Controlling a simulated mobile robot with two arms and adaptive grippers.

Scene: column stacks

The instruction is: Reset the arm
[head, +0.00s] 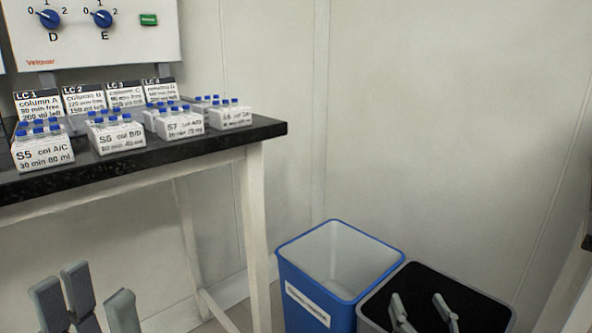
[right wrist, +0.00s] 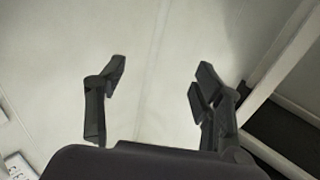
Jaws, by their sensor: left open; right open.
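My left gripper (head: 92,306) shows at the bottom left of the head view, below and in front of the black bench top. Its fingers are apart and nothing shows between them. My right gripper (head: 424,312) shows at the bottom right of the head view, in front of the dark bin. In the right wrist view its two fingers (right wrist: 158,92) stand wide apart with only pale wall between them. Both grippers are open and apart from the bench items.
The black bench (head: 270,129) holds white sample racks with blue caps, such as S6 (head: 118,138), and several LC cards (head: 84,98). A panel with blue knobs (head: 103,18) hangs above. A blue bin (head: 312,268) and a dark bin (head: 392,284) stand right of the bench.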

